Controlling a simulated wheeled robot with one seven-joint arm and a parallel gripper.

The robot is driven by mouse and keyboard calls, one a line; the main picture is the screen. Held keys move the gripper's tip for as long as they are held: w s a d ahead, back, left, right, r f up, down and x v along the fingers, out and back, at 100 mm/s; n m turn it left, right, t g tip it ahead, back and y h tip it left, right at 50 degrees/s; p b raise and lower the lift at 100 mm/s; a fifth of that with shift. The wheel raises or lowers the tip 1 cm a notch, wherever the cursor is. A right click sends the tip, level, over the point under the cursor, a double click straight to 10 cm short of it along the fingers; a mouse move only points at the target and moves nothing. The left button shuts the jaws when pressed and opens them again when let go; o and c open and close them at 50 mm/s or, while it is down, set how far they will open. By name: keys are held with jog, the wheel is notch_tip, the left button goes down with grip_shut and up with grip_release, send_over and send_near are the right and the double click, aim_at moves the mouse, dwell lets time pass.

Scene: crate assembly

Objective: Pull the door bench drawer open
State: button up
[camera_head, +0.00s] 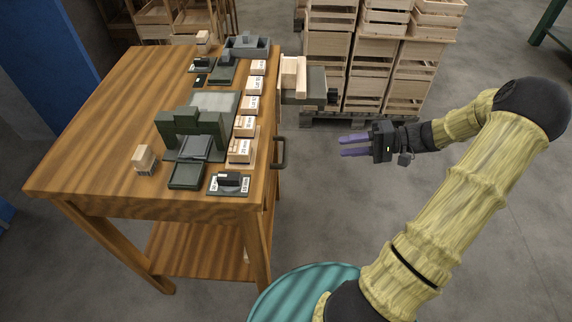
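The wooden bench (90,120) stands at the left. A dark bar handle (283,152) sticks out from its right side, below the top. The drawer front behind the handle is seen almost edge-on, and no gap around it can be made out. My gripper (343,146) is to the right of the handle, clear of it, in the open space beside the bench. Its two purple fingers point left toward the bench side and are apart, with nothing between them.
A block-shaped fixture with pale wooden pieces (294,72) juts from the bench's far right side. Dark green jigs (190,130) and labelled blocks (240,150) stand on the top. Stacked wooden crates (395,75) stand behind. The floor between bench and gripper is clear.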

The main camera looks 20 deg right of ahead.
aim_at(286, 150)
jog(key=shift+d, duration=0.2)
jog(key=b+x, duration=0.2)
jog(key=x, duration=1.5)
jog(key=shift+w+a, duration=0.2)
jog(key=shift+c, duration=0.4)
grip_shut()
